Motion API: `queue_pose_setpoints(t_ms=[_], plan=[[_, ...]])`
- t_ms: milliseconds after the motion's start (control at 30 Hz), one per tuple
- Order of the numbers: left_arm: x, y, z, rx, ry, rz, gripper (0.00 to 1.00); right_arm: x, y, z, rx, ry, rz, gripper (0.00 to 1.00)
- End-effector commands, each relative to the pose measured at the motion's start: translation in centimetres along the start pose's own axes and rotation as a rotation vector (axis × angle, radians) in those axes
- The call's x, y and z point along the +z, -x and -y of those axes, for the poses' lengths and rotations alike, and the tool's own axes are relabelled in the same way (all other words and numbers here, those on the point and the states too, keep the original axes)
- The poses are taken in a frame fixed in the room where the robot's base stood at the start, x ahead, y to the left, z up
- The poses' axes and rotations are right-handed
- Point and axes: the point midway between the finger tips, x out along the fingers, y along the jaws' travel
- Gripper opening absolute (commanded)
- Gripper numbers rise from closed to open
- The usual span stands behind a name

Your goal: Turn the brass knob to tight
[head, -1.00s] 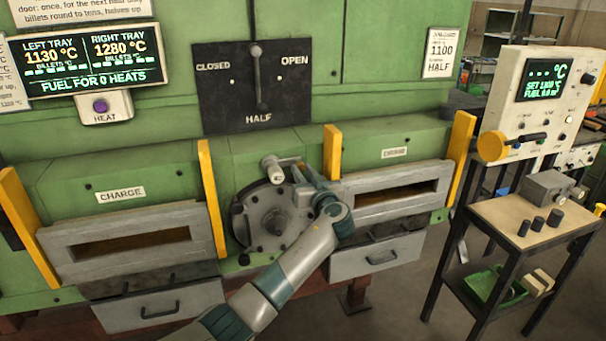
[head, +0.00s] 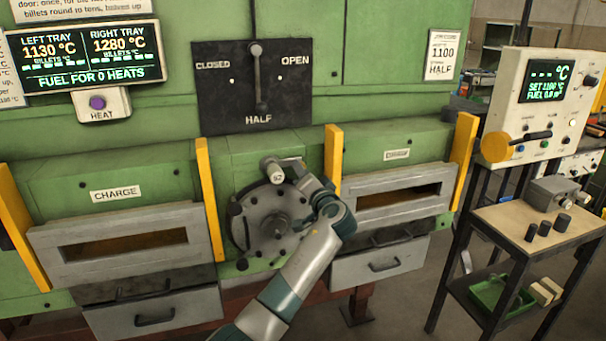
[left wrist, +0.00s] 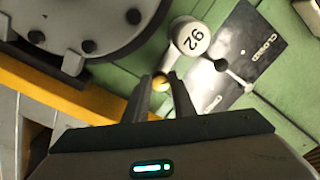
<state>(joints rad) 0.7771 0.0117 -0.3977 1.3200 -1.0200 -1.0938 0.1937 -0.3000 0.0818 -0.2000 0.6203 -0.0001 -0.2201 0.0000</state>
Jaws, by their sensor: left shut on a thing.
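The brass knob (left wrist: 161,82) is a small yellow-brass ball between the fingertips of my left gripper (left wrist: 162,84) in the left wrist view. The fingers are shut on it. In the head view my left gripper (head: 294,167) reaches to the upper right of the round grey hatch (head: 262,232), beside a pale cylinder marked 92 (head: 272,170). The knob is hidden there behind the gripper. The cylinder also shows just beyond the fingertips in the left wrist view (left wrist: 190,40). My right gripper is not in view.
A black lever plate (head: 215,95) above has its lever pointing down at HALF. Yellow upright bars (head: 332,160) and grey charge doors (head: 120,243) flank the hatch. A small table (head: 500,218) with dark billets stands at the right.

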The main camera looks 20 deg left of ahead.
Motion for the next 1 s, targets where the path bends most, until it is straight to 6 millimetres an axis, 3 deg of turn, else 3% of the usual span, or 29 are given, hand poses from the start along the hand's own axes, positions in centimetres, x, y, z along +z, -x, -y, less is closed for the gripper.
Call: queue_pose_setpoints(t_ms=[600, 1000], plan=[[-0.2, 0.0, 0.3, -0.001, -0.582, -0.018, 0.01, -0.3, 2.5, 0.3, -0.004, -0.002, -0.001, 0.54], [-0.1, 0.0, 0.3, -0.002, -0.833, -0.026, 0.01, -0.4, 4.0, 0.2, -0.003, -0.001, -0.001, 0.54]])
